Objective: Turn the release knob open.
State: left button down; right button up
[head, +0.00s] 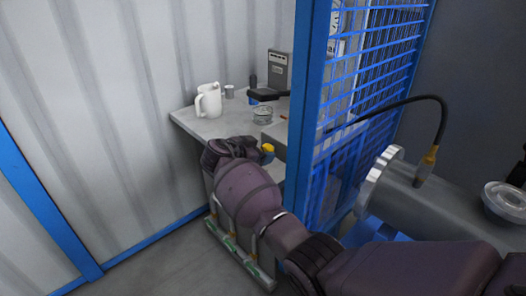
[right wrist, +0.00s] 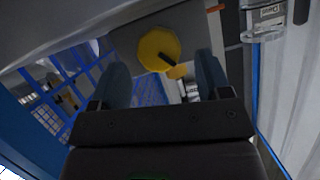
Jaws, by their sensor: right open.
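The yellow release knob (right wrist: 158,50) has a dark bar across it and sits on a grey surface in the right wrist view. In the head view a small yellow part (head: 267,150), apparently the same knob, shows just right of my right gripper (head: 230,148). In the right wrist view my right gripper (right wrist: 160,62) is open, with one finger on each side of the knob. I see no clear contact, and the depth of the gap cannot be told. The fingertips are hidden in the head view. My left gripper is out of view.
A grey flanged shell (head: 405,185) lies at right, near a lidded bowl (head: 507,198).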

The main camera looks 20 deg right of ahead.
jog(key=shift+x, duration=1)
jog(key=c, duration=0.9)
jog(key=shift+c, duration=0.2)
